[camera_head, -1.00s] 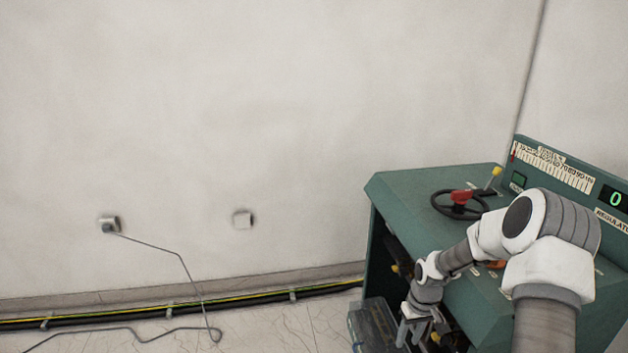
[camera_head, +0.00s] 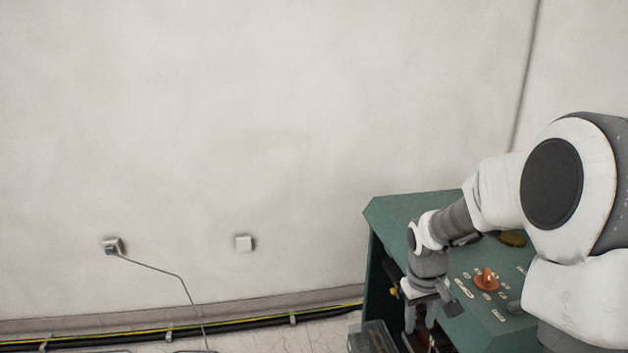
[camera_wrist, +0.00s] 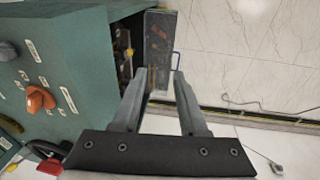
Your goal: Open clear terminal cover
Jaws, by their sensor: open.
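The clear terminal cover (camera_head: 373,338) looks like a dark see-through box low at the open front of the green cabinet. In the wrist view the cover (camera_wrist: 160,45) stands out from the cabinet front, with a thin handle-like loop (camera_wrist: 176,62) at its right side. My gripper (camera_head: 421,318) is in front of the cabinet, to the right of the cover in the head view. In the wrist view my gripper (camera_wrist: 160,76) is open and empty, its fingertips in line with the cover's near end. I cannot tell whether they touch it. My arm hides part of the cabinet.
The green cabinet (camera_head: 408,206) has an orange knob (camera_head: 487,281) on its sloped panel. A red-handled wheel (camera_wrist: 50,167) shows in the wrist view. A yellow-black cable (camera_head: 250,322) runs along the wall base. A grey cord (camera_head: 182,285) hangs from a wall socket. The tiled floor nearby is mostly clear.

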